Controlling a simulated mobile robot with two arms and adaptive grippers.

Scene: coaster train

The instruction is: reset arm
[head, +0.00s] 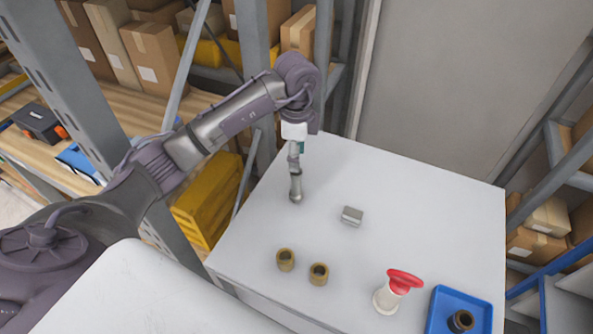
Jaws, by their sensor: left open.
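My left arm reaches in from the left, and my left gripper (295,194) points down over the back left part of the white table (430,185). The gripper is open, with nothing seen between its fingers. It is seen nearly edge-on, so its gap is hard to make out. I cannot tell its exact height above the table. It is apart from the small grey block (352,215), which lies to its right. My right gripper is not in view.
Two brass-coloured rings (285,260) (319,274) stand near the table's front. A white piece with a red top (401,283) stands to their right. A blue tray (440,320) holds a dark ring (461,320). Shelves with boxes (152,50) flank the table. The table's back right is clear.

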